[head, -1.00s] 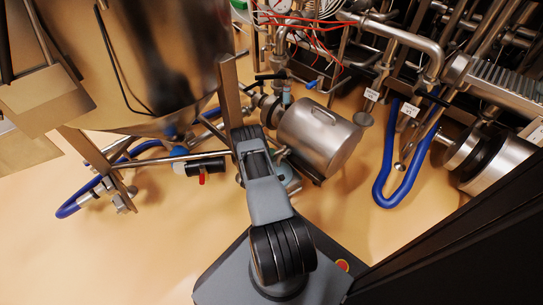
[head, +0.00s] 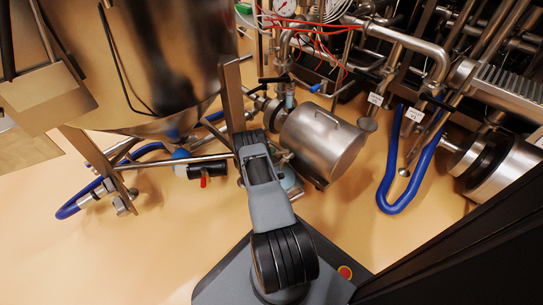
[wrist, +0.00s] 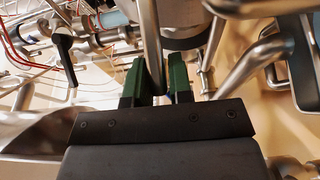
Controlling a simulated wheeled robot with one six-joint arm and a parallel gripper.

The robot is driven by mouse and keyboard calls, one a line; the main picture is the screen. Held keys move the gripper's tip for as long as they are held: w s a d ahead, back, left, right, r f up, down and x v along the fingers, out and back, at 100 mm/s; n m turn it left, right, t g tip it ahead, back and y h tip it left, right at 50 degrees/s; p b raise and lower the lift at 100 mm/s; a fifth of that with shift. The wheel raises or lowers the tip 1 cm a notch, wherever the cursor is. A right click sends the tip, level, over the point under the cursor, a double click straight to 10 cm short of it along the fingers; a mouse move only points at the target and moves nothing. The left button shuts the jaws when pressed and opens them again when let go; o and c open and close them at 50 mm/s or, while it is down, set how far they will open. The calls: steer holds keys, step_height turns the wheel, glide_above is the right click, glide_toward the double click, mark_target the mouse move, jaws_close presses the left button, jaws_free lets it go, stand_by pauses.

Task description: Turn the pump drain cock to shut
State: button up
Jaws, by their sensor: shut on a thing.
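The pump, a steel cylinder with a handle on top (head: 322,145), stands right of my arm in the head view. My gripper (wrist: 158,85) shows in the wrist view, its two green-padded fingers close together. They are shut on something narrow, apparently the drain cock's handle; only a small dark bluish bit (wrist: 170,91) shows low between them. A steel rod rises behind or between the fingers, and I cannot tell which. The cock's body and its angle are hidden. In the head view my arm covers the gripper and the drain.
A steel hopper (head: 140,60) stands at the left, with a black valve (head: 207,169) with a red handle below it. A blue hose loop (head: 390,195) hangs at the right. A black-handled valve (wrist: 63,42) is left of my gripper. Open floor lies at lower left.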

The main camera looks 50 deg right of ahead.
steer(key=shift+w+d, duration=0.7)
steer(key=shift+d, duration=0.25)
steer(key=shift+x, duration=0.8)
steer(key=shift+x, duration=0.9)
steer(key=shift+s+d, duration=0.1)
